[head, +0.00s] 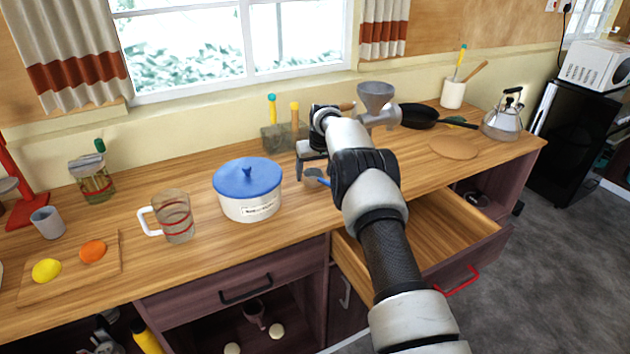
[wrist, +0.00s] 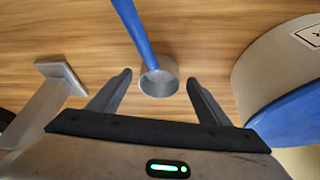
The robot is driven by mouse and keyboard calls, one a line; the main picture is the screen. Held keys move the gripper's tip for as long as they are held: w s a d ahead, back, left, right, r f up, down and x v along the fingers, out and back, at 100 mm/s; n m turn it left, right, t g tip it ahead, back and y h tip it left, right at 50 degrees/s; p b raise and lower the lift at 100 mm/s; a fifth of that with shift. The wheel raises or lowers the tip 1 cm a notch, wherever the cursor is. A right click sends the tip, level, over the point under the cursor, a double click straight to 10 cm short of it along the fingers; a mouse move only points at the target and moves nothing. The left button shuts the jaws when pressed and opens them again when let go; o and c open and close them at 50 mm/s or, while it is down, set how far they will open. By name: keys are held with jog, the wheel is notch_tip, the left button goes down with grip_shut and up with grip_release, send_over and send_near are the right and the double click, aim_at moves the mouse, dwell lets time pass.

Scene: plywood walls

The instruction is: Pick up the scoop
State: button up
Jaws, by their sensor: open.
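The scoop has a blue handle and a round grey metal cup. In the wrist view its cup (wrist: 159,82) lies between my two fingertips and its handle runs up to the top edge. In the head view the scoop (head: 318,177) lies on the wooden counter, right of the white pot, partly hidden by my arm. My gripper (head: 309,170) is over the counter just beside it. In the wrist view my gripper (wrist: 160,78) is open, one finger on each side of the cup, with a visible gap on both sides.
A white pot with a blue lid (head: 248,188) stands close to the gripper. A grey grinder with a funnel (head: 377,100) stands behind my arm. A block with coloured handles (head: 284,135) is near the wall. An open drawer (head: 455,235) juts out below the counter.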

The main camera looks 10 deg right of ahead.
jog(key=shift+w+f, duration=0.1)
jog(key=shift+f, duration=0.1)
jog(key=c, duration=1.2)
jog(key=shift+r, duration=0.15)
